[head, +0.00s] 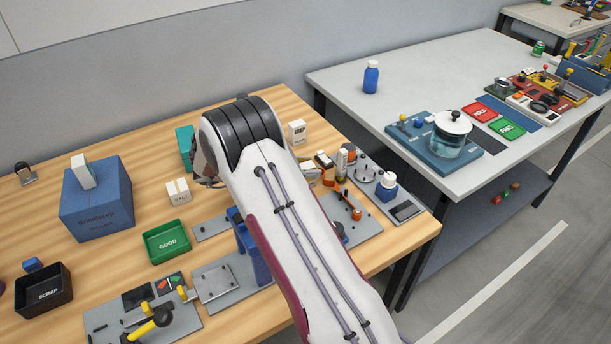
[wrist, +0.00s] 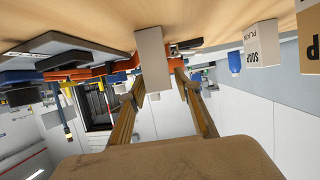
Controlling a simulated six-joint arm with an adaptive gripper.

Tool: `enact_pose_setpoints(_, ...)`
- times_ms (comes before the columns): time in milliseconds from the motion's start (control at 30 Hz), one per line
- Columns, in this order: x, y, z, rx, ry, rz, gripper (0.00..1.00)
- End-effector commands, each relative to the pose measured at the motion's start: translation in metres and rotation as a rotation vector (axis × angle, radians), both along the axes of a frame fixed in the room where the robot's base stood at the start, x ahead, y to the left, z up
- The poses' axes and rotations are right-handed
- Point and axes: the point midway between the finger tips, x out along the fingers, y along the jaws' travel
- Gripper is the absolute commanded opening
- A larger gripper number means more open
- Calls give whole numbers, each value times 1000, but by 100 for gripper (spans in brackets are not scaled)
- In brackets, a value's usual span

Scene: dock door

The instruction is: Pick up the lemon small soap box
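A pale, plain-sided small box (wrist: 150,55) stands on the wooden table in the wrist view, in line with the gap between my fingers. No label on it is readable, so I cannot tell if it is the lemon one. My gripper (wrist: 160,82) is open, with a finger on each side of this box in the picture. A gap shows on the right side; contact on the left is unclear.
The wrist view is upside down. A box marked soap plain (wrist: 262,45) and another labelled box (wrist: 310,38) stand at its right. In the head view, a blue crate (head: 97,205), a green good tray (head: 167,242) and a small white box (head: 178,191) stand left of my arm.

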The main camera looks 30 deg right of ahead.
Motion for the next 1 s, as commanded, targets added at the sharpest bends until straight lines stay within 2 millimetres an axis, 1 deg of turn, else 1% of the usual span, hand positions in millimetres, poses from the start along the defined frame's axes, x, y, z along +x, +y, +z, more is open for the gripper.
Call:
enact_pose_setpoints(33,0,0,0,0,0,0,16)
enact_pose_setpoints(100,0,0,0,0,0,0,0)
enact_pose_setpoints(433,0,0,1,0,-1,0,0)
enact_pose_setpoints(567,0,0,5,0,-2,-1,0)
enact_pose_setpoints(767,0,0,21,0,-2,0,0)
enact_pose_setpoints(1000,0,0,54,0,-4,-1,0)
